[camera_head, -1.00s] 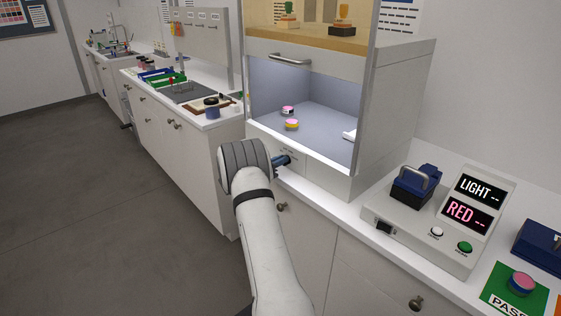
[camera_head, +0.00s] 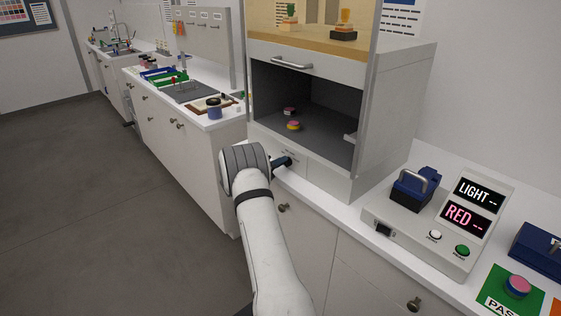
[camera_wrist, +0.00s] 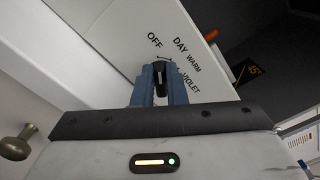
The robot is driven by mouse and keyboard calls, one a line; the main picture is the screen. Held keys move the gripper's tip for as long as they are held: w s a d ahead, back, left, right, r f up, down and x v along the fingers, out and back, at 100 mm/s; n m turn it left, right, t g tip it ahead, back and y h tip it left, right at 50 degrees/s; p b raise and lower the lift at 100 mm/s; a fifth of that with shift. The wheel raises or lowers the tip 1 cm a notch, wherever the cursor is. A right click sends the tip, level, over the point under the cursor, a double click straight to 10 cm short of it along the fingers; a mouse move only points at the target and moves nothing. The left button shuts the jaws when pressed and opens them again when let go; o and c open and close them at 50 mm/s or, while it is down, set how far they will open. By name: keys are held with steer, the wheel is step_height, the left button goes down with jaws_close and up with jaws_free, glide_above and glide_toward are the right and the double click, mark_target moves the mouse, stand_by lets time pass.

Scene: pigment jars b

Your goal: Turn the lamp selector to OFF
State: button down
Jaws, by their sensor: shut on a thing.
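The lamp selector is a small black knob (camera_wrist: 160,72) on the white front panel of the light booth (camera_head: 345,185). The labels OFF, DAY, WARM and VIOLET stand around it in the wrist view. My gripper (camera_wrist: 159,88) is shut on the knob, with one blue finger on each side. My gripper also shows at the booth's lower front in the head view (camera_head: 284,163), where the knob is hidden. The knob's exact pointing direction is hard to read. The booth interior (camera_head: 325,140) is dark grey and unlit.
Two jars, one farther back (camera_head: 289,111) and one nearer (camera_head: 294,126), stand inside the booth. A meter with LIGHT and RED displays (camera_head: 472,205) stands on the right counter. A green PASS mat (camera_head: 520,299) bears a jar (camera_head: 517,286). A drawer knob (camera_wrist: 17,146) lies left of my gripper.

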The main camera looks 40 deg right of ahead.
steer(key=shift+w+n, duration=0.15)
steer(key=shift+n, duration=0.45)
steer(key=c, duration=1.5)
jaws_free()
steer(key=shift+o, duration=0.2)
steer(key=shift+a, duration=0.1)
steer(key=a+b, duration=0.1)
steer(key=a, duration=0.6)
steer(key=shift+s+a, duration=0.35)
